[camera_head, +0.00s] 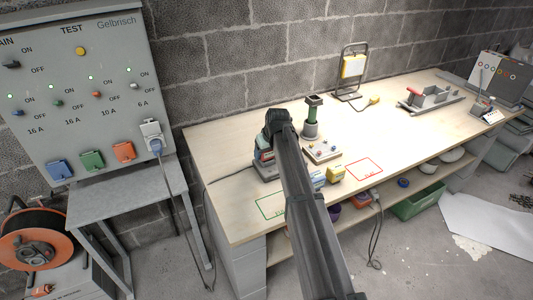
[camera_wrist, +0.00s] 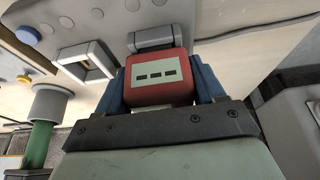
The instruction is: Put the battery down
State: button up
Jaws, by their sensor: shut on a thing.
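My gripper (camera_wrist: 160,88) is shut on the battery (camera_wrist: 160,78), a red block with a pale label and dark bars. Its blue fingers press on both sides of the battery. In the head view the battery (camera_head: 265,155) shows as a small red patch at the left of my arm's end, above the bench top. A grey block (camera_head: 267,172) is right below it; I cannot tell whether they touch. My arm hides part of this area.
The bench (camera_head: 225,150) carries a green outline (camera_head: 265,210), a red outline (camera_head: 364,169), a button board (camera_head: 322,151), a dark-green-topped post (camera_head: 311,120) and small yellow-and-blue blocks (camera_head: 334,174). A lamp (camera_head: 352,68) stands at the back. The bench's left part is mostly clear.

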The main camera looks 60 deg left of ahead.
notch_tip(320, 180, up, 8)
jog(key=shift+r, duration=0.1)
jog(key=shift+w+d+r, duration=0.1)
jog(key=shift+d+r, duration=0.05)
jog(key=shift+r, duration=0.35)
jog(key=s+d+f, duration=0.2)
jog(key=d, duration=0.6)
jog(key=s+d+f, duration=0.1)
jog(key=s+d, duration=0.2)
jog(key=d, duration=0.6)
jog(key=shift+w+a+f, duration=0.1)
jog(key=shift+a+f, duration=0.05)
jog(key=shift+f, duration=4.9)
jog(key=o, duration=0.6)
jog(key=shift+f, duration=0.15)
jog(key=shift+c, duration=0.2)
jog(key=o, duration=0.5)
jog(key=shift+c, duration=0.2)
